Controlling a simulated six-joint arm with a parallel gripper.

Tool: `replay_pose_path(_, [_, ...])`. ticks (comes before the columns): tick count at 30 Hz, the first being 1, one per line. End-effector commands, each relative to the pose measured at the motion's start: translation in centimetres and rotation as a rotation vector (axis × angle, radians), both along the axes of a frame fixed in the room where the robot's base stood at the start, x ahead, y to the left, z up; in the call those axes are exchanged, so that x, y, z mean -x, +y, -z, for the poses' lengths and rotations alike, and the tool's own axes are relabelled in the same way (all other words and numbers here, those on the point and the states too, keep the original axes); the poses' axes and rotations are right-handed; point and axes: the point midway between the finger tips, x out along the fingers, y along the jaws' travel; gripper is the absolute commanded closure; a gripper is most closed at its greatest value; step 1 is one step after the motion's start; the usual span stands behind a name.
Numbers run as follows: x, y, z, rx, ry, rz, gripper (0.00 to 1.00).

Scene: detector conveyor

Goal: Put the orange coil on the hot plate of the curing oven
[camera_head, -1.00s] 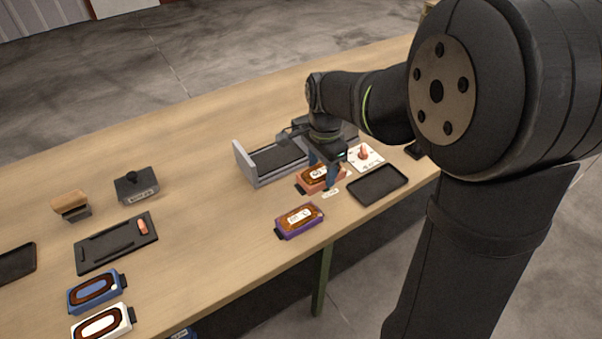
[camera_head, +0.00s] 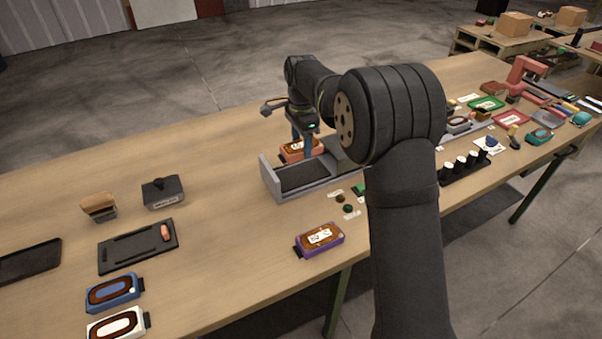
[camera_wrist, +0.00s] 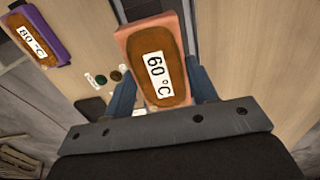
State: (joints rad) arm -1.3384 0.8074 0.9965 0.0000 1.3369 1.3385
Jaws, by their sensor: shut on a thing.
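The orange coil (camera_head: 291,155) is held in my gripper (camera_head: 303,145), raised above the far end of the grey curing oven (camera_head: 272,189). In the wrist view the orange coil (camera_wrist: 148,48) sits between the two blue fingers of my gripper (camera_wrist: 163,85), its white label reading 60 °C. The oven is a grey open-topped frame with a dark strip, the hot plate (camera_head: 300,177), inside; it looks empty. Part of the oven's right side is hidden behind my arm.
A purple coil (camera_head: 320,238) lies near the table's front edge; its label reads 80 °C in the wrist view (camera_wrist: 36,34). Green and brown buttons (camera_head: 348,209) sit in front of the oven. Blue (camera_head: 112,292) and white (camera_head: 117,325) coils lie at the front left. The back left table is clear.

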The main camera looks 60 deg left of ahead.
Motion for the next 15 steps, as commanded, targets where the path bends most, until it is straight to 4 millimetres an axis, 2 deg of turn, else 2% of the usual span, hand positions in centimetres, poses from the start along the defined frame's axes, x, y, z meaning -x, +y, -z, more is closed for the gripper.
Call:
replay_pose_path(5, [0.1,0.3,1.9,0.002,0.0,0.001,0.78])
replay_pose_path(15, [0.1,0.2,7.3,0.003,0.001,0.001,0.78])
